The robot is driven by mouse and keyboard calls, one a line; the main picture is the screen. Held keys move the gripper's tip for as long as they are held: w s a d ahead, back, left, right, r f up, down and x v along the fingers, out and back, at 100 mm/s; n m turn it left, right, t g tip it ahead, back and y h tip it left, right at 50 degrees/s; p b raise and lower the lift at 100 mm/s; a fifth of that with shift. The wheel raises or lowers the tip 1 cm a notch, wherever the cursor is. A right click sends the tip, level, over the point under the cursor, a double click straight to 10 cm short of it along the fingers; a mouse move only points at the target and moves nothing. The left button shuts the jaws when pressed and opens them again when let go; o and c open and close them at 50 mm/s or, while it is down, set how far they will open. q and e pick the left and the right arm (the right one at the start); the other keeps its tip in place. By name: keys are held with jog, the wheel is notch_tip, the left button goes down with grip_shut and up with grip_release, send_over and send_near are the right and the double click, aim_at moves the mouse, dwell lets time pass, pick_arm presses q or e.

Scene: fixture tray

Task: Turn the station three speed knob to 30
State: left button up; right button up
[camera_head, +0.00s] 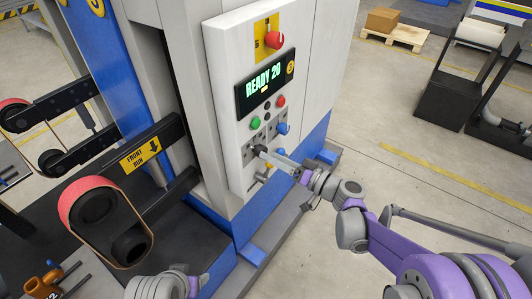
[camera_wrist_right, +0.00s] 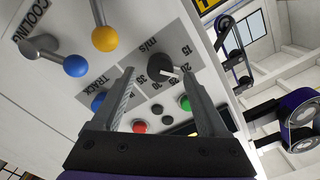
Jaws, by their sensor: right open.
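The black speed knob (camera_wrist_right: 158,68) with a white pointer sits on a grey dial plate marked m/s in the right wrist view. Its pointer is toward the 20 side of the scale. In the head view the knob (camera_head: 259,149) is a small dark shape on the panel. The display (camera_head: 265,85) reads READY 20, beside a yellow 3 badge. My right gripper (camera_wrist_right: 158,74) is open, with its fingertips on either side of the knob; contact cannot be told. Part of my left arm (camera_head: 165,284) shows at the bottom edge in the head view; its jaws are unclear.
A blue knob (camera_wrist_right: 99,101), a blue-ball lever (camera_wrist_right: 75,65) and a yellow-ball lever (camera_wrist_right: 105,38) are near the fingers. A red emergency button (camera_head: 274,39) is higher on the panel. Belt arms (camera_head: 100,215) stand left.

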aim_at(260, 151)
jog(key=shift+x, duration=1.6)
jog(key=shift+c, duration=0.2)
grip_shut()
